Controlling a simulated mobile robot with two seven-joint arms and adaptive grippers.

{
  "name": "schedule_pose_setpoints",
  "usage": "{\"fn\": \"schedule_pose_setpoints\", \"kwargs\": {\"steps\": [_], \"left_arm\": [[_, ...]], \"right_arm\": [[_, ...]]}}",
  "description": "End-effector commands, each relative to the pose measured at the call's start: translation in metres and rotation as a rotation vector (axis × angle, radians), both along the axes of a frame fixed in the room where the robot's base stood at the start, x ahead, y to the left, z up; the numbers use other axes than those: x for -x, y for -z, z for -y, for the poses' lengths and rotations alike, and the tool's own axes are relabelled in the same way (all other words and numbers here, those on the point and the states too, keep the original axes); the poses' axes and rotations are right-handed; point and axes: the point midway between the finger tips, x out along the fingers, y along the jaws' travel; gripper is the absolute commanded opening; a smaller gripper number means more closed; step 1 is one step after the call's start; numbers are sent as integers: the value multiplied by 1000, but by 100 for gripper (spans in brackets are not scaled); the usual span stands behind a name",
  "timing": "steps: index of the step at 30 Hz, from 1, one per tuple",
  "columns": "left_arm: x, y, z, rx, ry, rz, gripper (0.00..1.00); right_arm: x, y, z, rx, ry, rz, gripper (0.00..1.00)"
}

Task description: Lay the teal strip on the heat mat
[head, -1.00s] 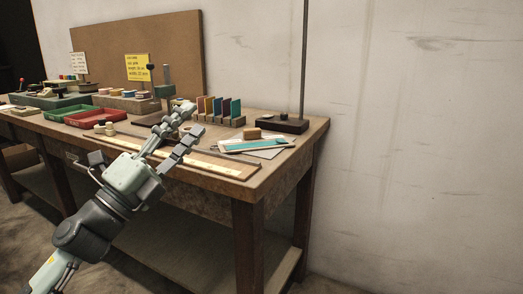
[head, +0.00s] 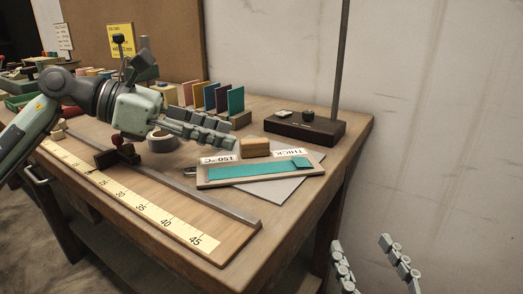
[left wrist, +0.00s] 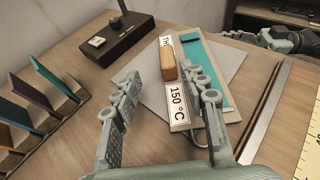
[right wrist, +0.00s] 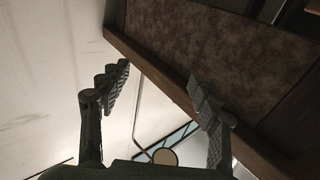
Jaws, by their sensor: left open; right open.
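The teal strip (head: 250,171) lies flat along a pale wooden board that carries "150 °C" and "THICK" labels (head: 291,154). The strip's right end shows a darker, doubled-looking patch. A flat grey sheet (head: 303,181) lies under the board; I cannot tell whether sheet or board is the heat mat. My left gripper (head: 230,134) is open and empty above the table, left of and above the strip. In the left wrist view the strip (left wrist: 214,72) lies beyond its right finger. My right gripper (head: 361,243) is open and empty, low beyond the table's right edge.
A wooden block (head: 255,147) stands behind the strip. A dark stand base with a pole (head: 305,127) is at the back right. Upright colored cards (head: 222,98), a tape roll (head: 162,141) and a long ruler board (head: 150,207) surround the left gripper. The table's front right corner is clear.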

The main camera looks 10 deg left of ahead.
Motion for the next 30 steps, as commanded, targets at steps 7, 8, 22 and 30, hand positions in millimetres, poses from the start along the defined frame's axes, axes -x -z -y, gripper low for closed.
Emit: {"fn": "schedule_pose_setpoints", "kwargs": {"steps": [7,8,22,30], "left_arm": [[-8,8,26,3,4,0,43],[-8,8,30,4,5,1,43],[-20,22,69,3,1,0,43],[-20,22,69,3,1,0,22]], "right_arm": [[-2,12,5,28,11,-56,63],[-2,14,6,33,13,-65,63],[-3,34,14,73,29,-149,63],[-3,34,14,73,29,-149,63]]}}
